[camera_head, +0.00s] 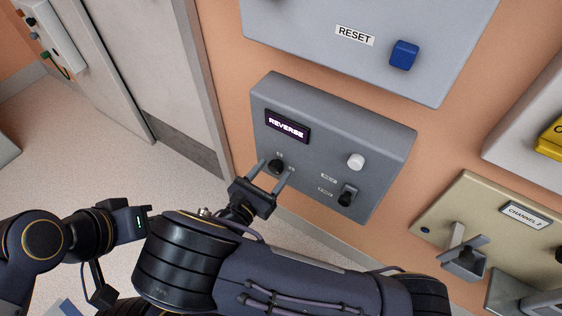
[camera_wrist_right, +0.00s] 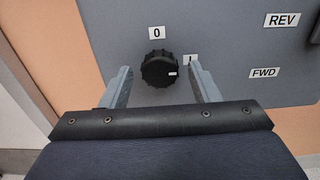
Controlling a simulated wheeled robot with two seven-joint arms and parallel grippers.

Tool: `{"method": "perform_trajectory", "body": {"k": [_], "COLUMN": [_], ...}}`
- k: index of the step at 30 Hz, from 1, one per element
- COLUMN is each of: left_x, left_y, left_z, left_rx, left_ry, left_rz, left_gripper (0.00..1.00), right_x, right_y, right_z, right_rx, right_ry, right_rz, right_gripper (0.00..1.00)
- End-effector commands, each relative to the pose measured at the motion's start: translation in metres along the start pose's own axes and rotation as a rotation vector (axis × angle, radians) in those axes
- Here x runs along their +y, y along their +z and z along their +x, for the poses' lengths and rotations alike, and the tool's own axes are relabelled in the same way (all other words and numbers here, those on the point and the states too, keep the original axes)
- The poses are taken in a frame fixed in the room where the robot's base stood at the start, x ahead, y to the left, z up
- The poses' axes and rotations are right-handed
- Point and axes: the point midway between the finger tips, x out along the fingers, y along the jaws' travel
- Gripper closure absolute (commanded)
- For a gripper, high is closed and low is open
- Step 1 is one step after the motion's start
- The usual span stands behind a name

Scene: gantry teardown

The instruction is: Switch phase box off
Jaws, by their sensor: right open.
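The grey phase box (camera_head: 330,118) is on the orange wall, its lit display (camera_head: 287,126) reading REVERSE. Its black rotary knob (camera_head: 277,166) is at the lower left; in the right wrist view the knob (camera_wrist_right: 159,69) stands between labels 0 (camera_wrist_right: 156,33) and I (camera_wrist_right: 190,60), its white mark on the I side. My right gripper (camera_head: 275,172) is open, one finger on each side of the knob, with gaps showing in the wrist view. My left arm's dark end block (camera_head: 128,222) is at the lower left; its fingers cannot be made out.
The phase box also has a white button (camera_head: 355,161) and a black toggle switch (camera_head: 347,195). A panel with a blue RESET button (camera_head: 404,54) is above. A beige CHANNEL panel (camera_head: 455,208) with a protruding lever is right. A door (camera_head: 140,60) is left.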

Motion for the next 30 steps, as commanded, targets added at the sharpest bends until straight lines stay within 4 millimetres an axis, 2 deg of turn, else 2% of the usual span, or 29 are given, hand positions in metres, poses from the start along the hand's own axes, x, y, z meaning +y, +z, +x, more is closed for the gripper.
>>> {"method": "perform_trajectory", "body": {"k": [9, 20, 30], "left_x": [-0.0002, -0.0002, 0.0029], "left_y": [0.0002, 0.0002, -0.0031], "left_z": [0.0003, 0.0003, -0.0063], "left_rx": [0.0, 0.0, 0.0], "left_ry": [0.0, 0.0, 0.0], "left_rz": [0.0, 0.0, 0.0], "left_gripper": [1.0, 1.0, 1.0], "right_x": [0.0006, 0.0006, 0.0004], "right_y": [0.0003, 0.0002, 0.002], "right_z": [0.0006, 0.0006, 0.0007], "right_rx": [0.0, 0.0, 0.001], "right_ry": [0.003, 0.002, 0.002], "right_rz": [0.0, 0.001, -0.054], "right_gripper": [0.44, 0.89, 0.89]}}
